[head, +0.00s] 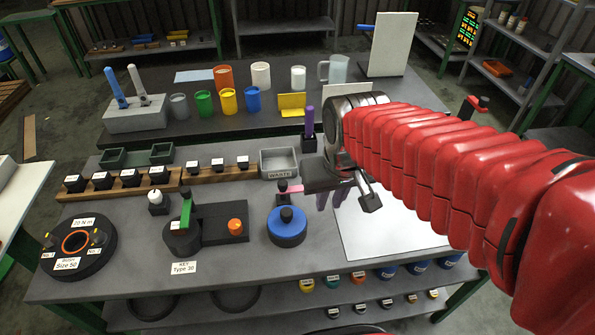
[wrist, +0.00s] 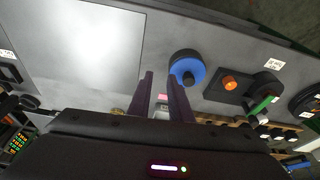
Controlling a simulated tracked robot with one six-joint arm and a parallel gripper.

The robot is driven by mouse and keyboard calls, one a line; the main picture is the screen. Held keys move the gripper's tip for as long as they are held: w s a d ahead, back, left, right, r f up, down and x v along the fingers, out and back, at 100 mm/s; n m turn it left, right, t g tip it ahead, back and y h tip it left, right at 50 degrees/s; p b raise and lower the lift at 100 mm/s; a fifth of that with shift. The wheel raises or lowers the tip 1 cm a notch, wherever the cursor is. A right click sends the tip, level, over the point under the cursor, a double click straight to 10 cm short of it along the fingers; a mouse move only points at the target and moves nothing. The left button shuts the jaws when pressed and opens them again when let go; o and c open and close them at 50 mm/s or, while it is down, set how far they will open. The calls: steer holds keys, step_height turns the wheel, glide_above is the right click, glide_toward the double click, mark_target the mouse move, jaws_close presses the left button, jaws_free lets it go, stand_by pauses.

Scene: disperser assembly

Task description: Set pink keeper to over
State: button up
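The pink keeper (head: 291,188) is a small pink bar just behind a blue round base with a black knob (head: 287,229). Black parts partly cover it, and I cannot tell its exact pose. In the wrist view a small pink patch (wrist: 162,97) shows between the fingers, and the blue base (wrist: 186,66) is just beyond the right finger. My gripper (head: 332,200) is above the table, right of the pink bar, with dark purple fingers pointing down. In the wrist view my gripper (wrist: 163,85) has its fingers apart, with nothing clearly held.
A key station with a green lever (head: 186,214) and orange knob (head: 236,227) stands left of the blue base. A grey waste bin (head: 279,162) and a wooden rail of black blocks (head: 131,186) are behind. A white mat (head: 395,232) lies clear at right.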

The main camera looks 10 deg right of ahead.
steer(key=w+a+f, duration=0.1)
steer(key=w, duration=0.3)
steer(key=w+a+f, duration=0.1)
steer(key=w, duration=0.3)
steer(key=w+a+f, duration=0.1)
steer(key=w, duration=0.4)
steer(key=shift+a+f, duration=0.15)
steer(key=shift+f, duration=0.2)
jaws_close()
steer(key=shift+m+t, duration=0.3)
steer(key=shift+m, duration=0.1)
steer(key=w, duration=0.1)
steer(key=w+r, duration=0.1)
steer(key=w, duration=0.1)
steer(key=w+r, duration=0.1)
steer(key=w, duration=0.1)
steer(key=shift+a, duration=0.3)
